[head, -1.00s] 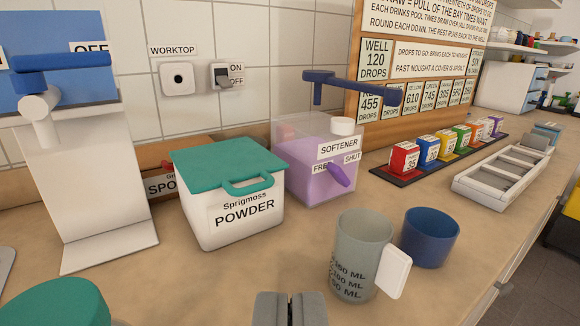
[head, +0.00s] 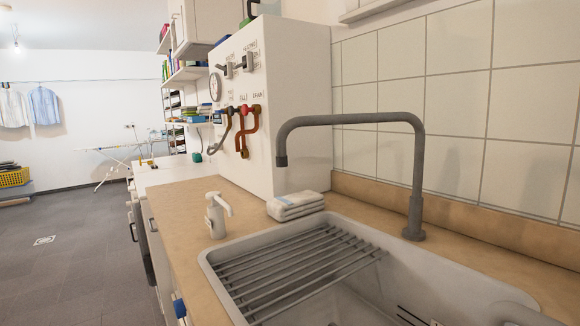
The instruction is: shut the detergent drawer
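No detergent drawer can be made out in this view. The front of a white appliance (head: 143,245) with a dark rounded edge shows steeply from the side, under the worktop at the left. Whether a drawer on it stands open or shut cannot be told. My gripper does not show in the frame.
A white sink (head: 410,268) with a grey drainer rack (head: 290,270) and grey tap (head: 417,170) fills the near right. A white pump bottle (head: 217,215) and folded cloths (head: 296,205) stand on the worktop (head: 175,205).

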